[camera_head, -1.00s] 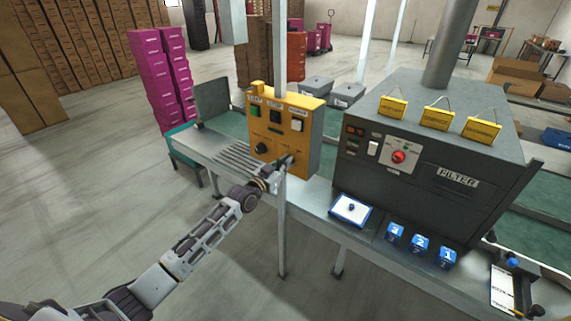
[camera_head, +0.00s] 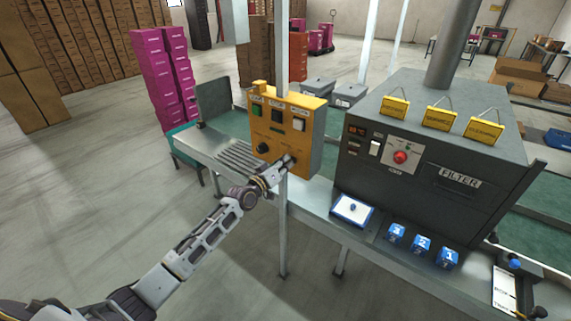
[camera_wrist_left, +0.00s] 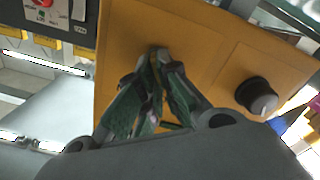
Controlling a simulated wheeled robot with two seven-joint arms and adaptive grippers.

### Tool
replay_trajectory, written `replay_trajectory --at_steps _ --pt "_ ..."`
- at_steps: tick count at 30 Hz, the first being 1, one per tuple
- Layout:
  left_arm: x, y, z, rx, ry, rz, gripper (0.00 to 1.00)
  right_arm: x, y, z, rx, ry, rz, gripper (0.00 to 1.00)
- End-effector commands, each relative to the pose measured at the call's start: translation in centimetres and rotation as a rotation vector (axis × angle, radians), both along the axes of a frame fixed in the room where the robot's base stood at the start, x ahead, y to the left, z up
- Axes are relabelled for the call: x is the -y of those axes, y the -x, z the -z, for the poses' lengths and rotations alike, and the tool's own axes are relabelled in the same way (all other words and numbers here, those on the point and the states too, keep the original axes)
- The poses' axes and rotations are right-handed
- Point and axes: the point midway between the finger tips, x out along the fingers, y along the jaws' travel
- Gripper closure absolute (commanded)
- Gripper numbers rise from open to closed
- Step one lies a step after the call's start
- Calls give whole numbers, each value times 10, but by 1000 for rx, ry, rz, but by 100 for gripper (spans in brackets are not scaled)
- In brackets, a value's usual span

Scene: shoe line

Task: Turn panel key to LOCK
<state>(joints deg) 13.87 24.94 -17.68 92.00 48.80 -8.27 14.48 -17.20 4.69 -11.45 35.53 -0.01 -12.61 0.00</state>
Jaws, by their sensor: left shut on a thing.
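The yellow control panel (camera_head: 312,135) stands on the metal bench, with a black knob (camera_head: 262,149) on its lower left face; the knob also shows in the left wrist view (camera_wrist_left: 257,96). My left gripper (camera_head: 291,160) is at the lower right of the panel's face. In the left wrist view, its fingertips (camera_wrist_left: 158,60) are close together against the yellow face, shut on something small. This sits where a panel key would be, but the fingers hide it, so its shape and turn angle cannot be read. My right gripper is not in view.
A dark filter machine (camera_head: 425,165) with a red knob (camera_head: 400,157) stands right of the panel. Yellow tags hang on its top. A white-topped tray (camera_head: 353,210) and blue numbered blocks (camera_head: 421,244) lie in front of it. A metal post rises by the panel.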

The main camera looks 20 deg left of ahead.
Motion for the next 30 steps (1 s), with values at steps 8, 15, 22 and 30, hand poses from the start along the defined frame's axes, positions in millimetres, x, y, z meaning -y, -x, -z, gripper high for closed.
replay_trajectory --at_steps 8,15,22,30 --pt "0 0 1 -6 13 0 100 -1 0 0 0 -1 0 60" --pt "0 0 1 -6 12 0 84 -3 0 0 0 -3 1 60" --pt "0 0 0 -5 11 1 73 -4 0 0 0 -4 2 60" --pt "-1 1 0 -4 10 0 73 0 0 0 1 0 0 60"
